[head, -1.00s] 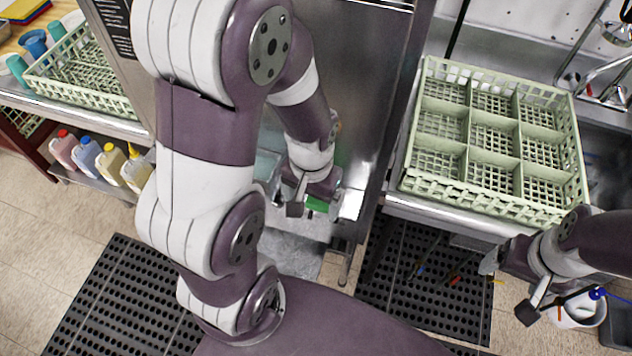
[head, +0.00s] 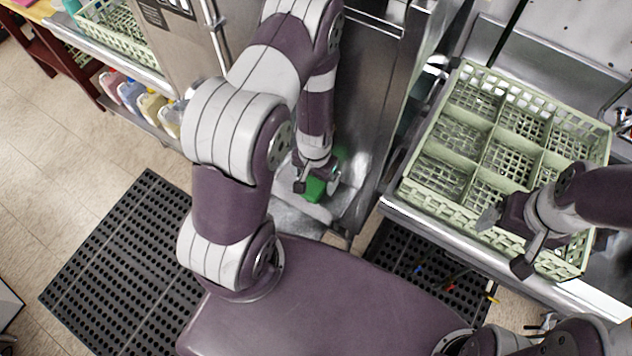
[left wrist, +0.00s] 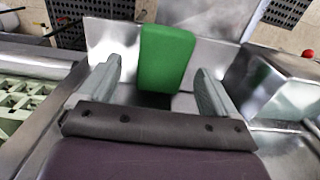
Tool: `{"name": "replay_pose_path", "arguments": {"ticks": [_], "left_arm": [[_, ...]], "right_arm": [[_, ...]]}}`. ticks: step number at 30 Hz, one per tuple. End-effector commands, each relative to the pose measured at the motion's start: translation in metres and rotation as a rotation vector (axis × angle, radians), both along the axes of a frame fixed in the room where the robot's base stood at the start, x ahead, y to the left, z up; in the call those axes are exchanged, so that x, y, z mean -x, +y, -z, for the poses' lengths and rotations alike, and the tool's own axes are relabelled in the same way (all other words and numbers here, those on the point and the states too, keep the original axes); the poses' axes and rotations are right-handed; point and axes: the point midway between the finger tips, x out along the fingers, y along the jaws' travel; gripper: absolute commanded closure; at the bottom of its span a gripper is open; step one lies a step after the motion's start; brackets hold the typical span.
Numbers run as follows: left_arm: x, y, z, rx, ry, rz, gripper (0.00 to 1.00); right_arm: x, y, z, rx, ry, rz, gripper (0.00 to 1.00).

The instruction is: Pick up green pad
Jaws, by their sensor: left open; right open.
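The green pad (head: 314,190) shows in the head view just below my left gripper, in the metal recess at the foot of the steel machine. In the left wrist view the green pad (left wrist: 166,58) is a rounded block standing ahead of the fingers, roughly centred in the gap. My left gripper (head: 308,186) is open, with a finger on each side of the view in the left wrist view (left wrist: 158,82). I cannot tell whether the fingertips reach past the pad's near edge. My right gripper (head: 502,241) is open and empty over the front edge of the green rack.
A pale green divided rack (head: 462,71) sits on the steel counter at right, under my right arm. The steel machine (head: 372,110) rises beside my left arm. Several bottles (head: 150,105) stand on a low shelf at left. A black perforated mat (head: 130,250) lies on the floor.

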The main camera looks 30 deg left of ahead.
Motion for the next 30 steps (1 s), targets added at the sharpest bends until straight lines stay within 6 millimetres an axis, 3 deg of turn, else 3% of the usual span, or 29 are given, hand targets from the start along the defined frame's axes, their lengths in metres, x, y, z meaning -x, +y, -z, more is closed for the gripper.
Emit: {"name": "replay_pose_path", "arguments": {"ticks": [4, 11, 12, 17, 19, 20, 26, 30], "left_arm": [[0.0, 0.0, 0.024, 0.0, 0.002, -0.001, 0.08], [0.0, 0.0, 0.028, -0.001, 0.001, 0.0, 0.08], [0.0, 0.0, 0.028, -0.001, 0.001, 0.0, 0.12], [0.0, 0.0, 0.028, -0.001, 0.001, 0.0, 0.63], [0.0, 0.0, 0.028, -0.001, 0.001, 0.0, 0.63], [0.0, 0.0, 0.028, -0.001, 0.001, 0.0, 0.68], [0.0, 0.0, 0.026, -0.001, 0.001, 0.0, 0.68], [-0.001, 0.0, 0.014, 0.0, 0.001, 0.0, 0.68]], "right_arm": [[0.0, 0.0, 0.003, 0.0, 0.0, 0.0, 0.14], [0.0, 0.0, 0.003, 0.0, 0.0, 0.0, 0.14], [0.0, 0.0, 0.003, 0.0, 0.0, 0.0, 0.14], [0.0, 0.0, 0.003, 0.0, 0.0, 0.0, 0.14], [0.0, 0.0, 0.003, 0.0, 0.0, 0.0, 0.14], [0.0, 0.0, 0.003, 0.0, 0.0, 0.0, 0.14], [0.0, 0.0, 0.003, 0.0, 0.0, 0.0, 0.14], [0.0, 0.0, 0.001, 0.0, 0.0, 0.0, 0.14]]}}
